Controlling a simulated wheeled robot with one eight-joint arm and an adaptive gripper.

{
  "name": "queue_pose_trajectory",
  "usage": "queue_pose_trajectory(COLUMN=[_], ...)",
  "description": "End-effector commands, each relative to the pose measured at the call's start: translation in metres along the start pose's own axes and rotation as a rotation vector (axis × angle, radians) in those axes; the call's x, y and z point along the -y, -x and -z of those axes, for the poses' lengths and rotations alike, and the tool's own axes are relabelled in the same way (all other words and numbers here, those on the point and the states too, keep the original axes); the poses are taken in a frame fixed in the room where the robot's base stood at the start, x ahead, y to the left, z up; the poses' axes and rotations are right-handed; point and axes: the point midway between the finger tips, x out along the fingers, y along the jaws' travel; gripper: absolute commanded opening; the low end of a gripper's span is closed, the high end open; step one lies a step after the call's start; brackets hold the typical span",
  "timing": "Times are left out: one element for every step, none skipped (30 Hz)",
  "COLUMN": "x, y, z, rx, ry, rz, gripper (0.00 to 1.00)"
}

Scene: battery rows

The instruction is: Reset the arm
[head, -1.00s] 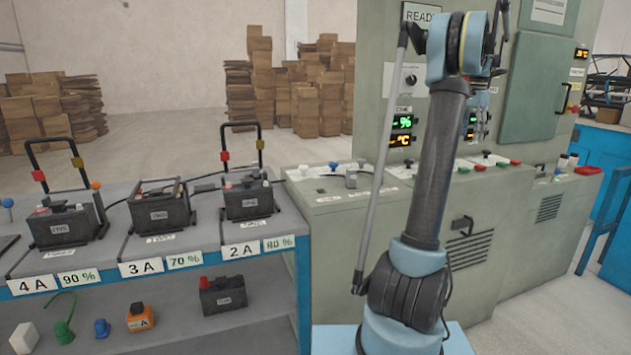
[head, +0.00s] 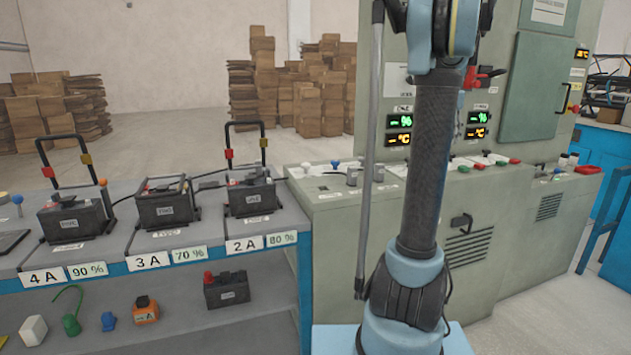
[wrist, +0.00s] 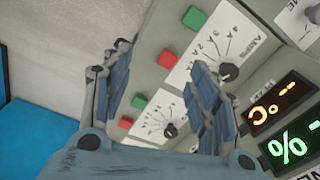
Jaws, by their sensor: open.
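My arm stands upright in front of the machine in the head view, its upper end running out of the top of the picture. My gripper (wrist: 165,95) shows in the wrist view with its two blue-padded fingers spread wide and nothing between them. It is open and faces the machine's control panel (wrist: 150,80). Red and green buttons and dial knobs show between and beyond the fingers, apart from them as far as I can tell. In the head view the gripper itself cannot be made out clearly.
The grey-green machine (head: 340,250) stands close behind my arm. A shelf (head: 200,262) at left holds several black batteries, one being the 2A battery (head: 250,198), with small parts below. Cardboard boxes (head: 320,100) are stacked far back. Open floor (head: 170,140) lies behind the shelf.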

Motion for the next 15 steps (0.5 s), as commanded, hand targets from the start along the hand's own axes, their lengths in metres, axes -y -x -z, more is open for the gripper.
queue_pose_trajectory(x=[0.001, 0.002, 0.002, 0.002, 0.001, 0.000, -0.001, -0.002, -0.003, -0.004, -0.006, -0.008, -0.010, -0.012, -0.015], y=[-0.002, -0.003, -0.005, -0.007, -0.009, -0.011, -0.014, -0.016, -0.020, -0.022, -0.025, -0.030, -0.033, -0.037, -0.042], z=[-0.020, -0.030, -0.044, -0.055, -0.065, -0.079, -0.089, -0.099, -0.113, -0.123, -0.133, -0.146, -0.156, -0.165, -0.178], rx=[-0.004, -0.007, -0.011, -0.013, -0.015, -0.018, -0.021, -0.023, -0.027, -0.030, -0.033, -0.036, -0.039, -0.041, -0.045], ry=[0.035, 0.054, 0.080, 0.101, 0.119, 0.146, 0.166, 0.185, 0.212, 0.232, 0.250, 0.277, 0.296, 0.315, 0.342], rz=[0.003, 0.005, 0.007, 0.009, 0.011, 0.013, 0.015, 0.016, 0.019, 0.021, 0.023, 0.025, 0.027, 0.029, 0.031], gripper=[0.54, 0.54, 0.54, 0.54, 0.54, 0.54, 0.54, 0.54, 0.54, 0.54, 0.54, 0.54, 0.54, 0.54, 0.54])
